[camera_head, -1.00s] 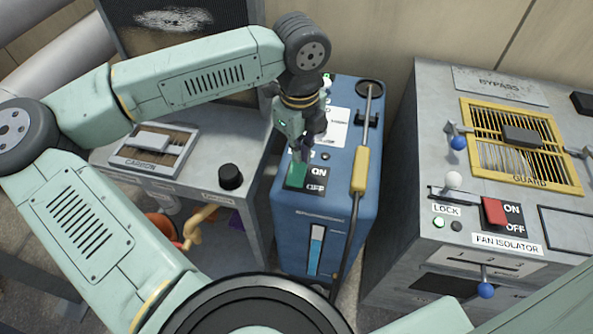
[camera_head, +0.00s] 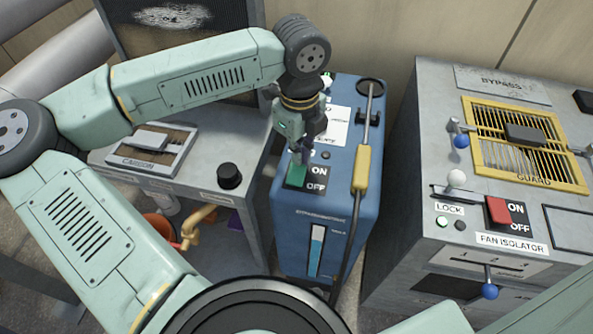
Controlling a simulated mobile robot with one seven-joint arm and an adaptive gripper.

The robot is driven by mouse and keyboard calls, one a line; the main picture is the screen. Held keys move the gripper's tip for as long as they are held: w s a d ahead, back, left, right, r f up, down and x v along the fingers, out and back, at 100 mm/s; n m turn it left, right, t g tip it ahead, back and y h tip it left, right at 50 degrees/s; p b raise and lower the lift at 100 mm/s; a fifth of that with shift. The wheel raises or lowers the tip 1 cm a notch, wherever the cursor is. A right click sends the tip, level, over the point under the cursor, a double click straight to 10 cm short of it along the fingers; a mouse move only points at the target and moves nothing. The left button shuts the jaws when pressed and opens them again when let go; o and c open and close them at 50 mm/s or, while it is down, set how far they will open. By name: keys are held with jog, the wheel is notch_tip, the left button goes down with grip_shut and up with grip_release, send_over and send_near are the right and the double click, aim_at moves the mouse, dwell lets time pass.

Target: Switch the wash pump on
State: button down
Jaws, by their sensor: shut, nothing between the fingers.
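The wash pump is a blue box-shaped unit (camera_head: 335,215) standing between two grey cabinets. A green rocker switch (camera_head: 297,176) sits on its top near the front edge, with ON printed beside its far end and OFF beside its near end. My gripper (camera_head: 302,160) is shut and empty, pointing down at the far, ON end of the green rocker. Its fingertips are at or just above the rocker; I cannot tell whether they touch. The gripper hides the rocker's far end, so its tilt is unclear.
A wand with a yellow grip (camera_head: 361,168) lies along the pump's right side. The right cabinet bears a red fan isolator switch (camera_head: 498,210), a white-knobbed lock lever (camera_head: 456,179) and a yellow guard (camera_head: 527,145). A black knob (camera_head: 229,175) stands on the left bench.

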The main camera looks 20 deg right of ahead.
jog(key=shift+f+b, duration=0.6)
dwell(0.3)
jog(key=shift+r+p, duration=1.45)
jog(key=shift+r, duration=2.1)
